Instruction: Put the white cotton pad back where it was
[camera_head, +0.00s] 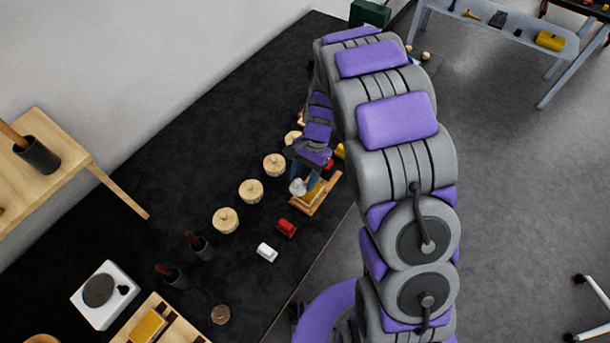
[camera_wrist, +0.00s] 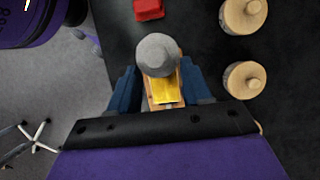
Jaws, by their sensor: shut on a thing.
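The white cotton pad (camera_head: 298,187) is a rounded, pale tuft at the tip of my gripper (camera_head: 305,182) in the head view. In the wrist view the pad (camera_wrist: 158,52) looks grey and round, and sits between the blue fingertips of my gripper (camera_wrist: 159,74). The gripper is shut on it. Beyond the pad in the wrist view lies a gold piece (camera_wrist: 168,88) on a wooden holder, partly covered by pad and fingers. The wooden holder (camera_head: 318,204) shows below the gripper in the head view. Whether the pad touches the gold is unclear.
Several round lidded wooden pots (camera_head: 251,190) stand in a row left of the gripper. A red block (camera_head: 286,228) and a white block (camera_head: 267,252) lie nearer. Dark cups (camera_head: 200,246), a white device (camera_head: 105,295) and another wooden tray with gold (camera_head: 148,326) are at lower left.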

